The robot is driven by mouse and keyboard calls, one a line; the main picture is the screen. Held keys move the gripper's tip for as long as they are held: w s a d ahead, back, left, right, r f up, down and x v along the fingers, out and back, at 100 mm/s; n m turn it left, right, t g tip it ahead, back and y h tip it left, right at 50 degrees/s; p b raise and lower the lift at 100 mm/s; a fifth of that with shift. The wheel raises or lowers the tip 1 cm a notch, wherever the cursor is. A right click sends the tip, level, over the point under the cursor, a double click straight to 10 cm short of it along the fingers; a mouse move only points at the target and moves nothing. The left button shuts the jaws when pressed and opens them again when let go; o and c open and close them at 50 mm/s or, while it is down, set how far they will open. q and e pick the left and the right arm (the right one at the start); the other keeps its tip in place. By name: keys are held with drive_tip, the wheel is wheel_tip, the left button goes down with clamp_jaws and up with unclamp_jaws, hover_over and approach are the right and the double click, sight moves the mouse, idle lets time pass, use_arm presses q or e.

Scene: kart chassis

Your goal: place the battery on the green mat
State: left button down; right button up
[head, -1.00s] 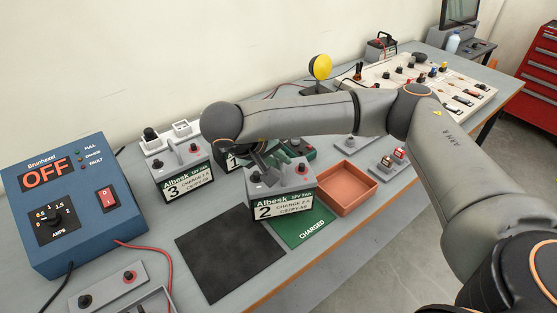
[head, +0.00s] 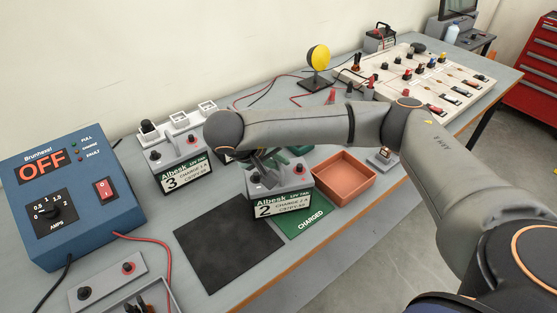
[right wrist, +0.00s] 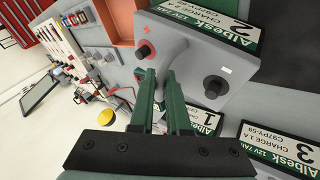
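The battery labelled 2 (head: 282,200), grey with a white and green label, is upright over the back left part of the green mat (head: 311,222) marked CHARGED. It hides much of that mat, and I cannot tell whether its base touches it. My right gripper (head: 268,162) reaches down to the top of this battery and is shut on it between the terminals. The right wrist view shows the fingertips (right wrist: 160,73) against the battery's grey top (right wrist: 195,55). My left gripper is not in view.
Battery 3 (head: 182,168) stands at the left on the bench. Battery 1 (right wrist: 207,120) is partly hidden behind my arm. An orange tray (head: 345,180) is close to the right of battery 2. A bare black mat (head: 228,245) lies to its left. A blue charger (head: 70,200) reads OFF.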

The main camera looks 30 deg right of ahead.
drive_tip(key=o, duration=0.4)
drive_tip(key=shift+o, duration=0.2)
drive_tip(key=shift+s+r, duration=0.1)
drive_tip(key=shift+a+r, duration=0.3)
drive_tip(key=shift+r, duration=0.2)
drive_tip(key=p+v, duration=0.1)
drive_tip(key=v, duration=1)
drive_tip(key=shift+p, duration=0.3)
drive_tip(key=shift+s+f, duration=0.1)
drive_tip(key=shift+s, duration=0.05)
